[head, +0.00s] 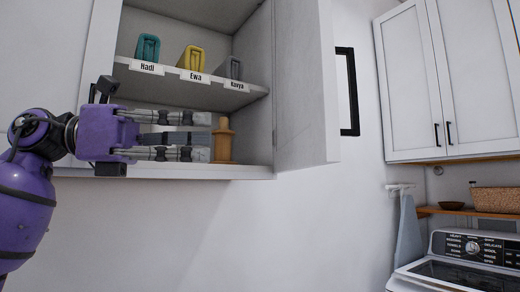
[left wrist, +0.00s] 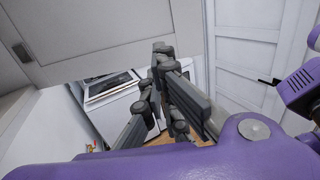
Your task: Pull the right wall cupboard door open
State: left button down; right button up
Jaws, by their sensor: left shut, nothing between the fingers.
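The right wall cupboard door (head: 306,85) stands swung open in the head view, showing the shelves inside. Its black bar handle (head: 347,92) is on the face turned to the right. My left gripper (head: 208,138) is shut and empty. It is in front of the cupboard's lower opening, left of the open door and apart from the handle. The gripper also shows in the left wrist view (left wrist: 162,55), with a pale panel beyond it. My right gripper is in neither view.
A teal item (head: 148,47), a yellow item (head: 193,58) and a grey item (head: 234,68) stand on the labelled upper shelf. A tan wooden piece (head: 223,145) stands below, behind the left fingers. A closed two-door cupboard (head: 405,75) and a white machine (head: 460,262) are at right.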

pick_arm(q)
send_near(306, 138)
jog(key=d, duration=0.2)
jog(key=d+p, duration=0.1)
jog(key=d, duration=0.1)
jog(key=d+p, duration=0.1)
jog(key=d, duration=0.1)
jog(key=shift+w+d+r, duration=0.15)
jog(key=shift+w+d, duration=0.05)
jog(key=shift+w, duration=0.2)
jog(key=shift+w+d, duration=0.1)
jog(key=shift+d, duration=0.05)
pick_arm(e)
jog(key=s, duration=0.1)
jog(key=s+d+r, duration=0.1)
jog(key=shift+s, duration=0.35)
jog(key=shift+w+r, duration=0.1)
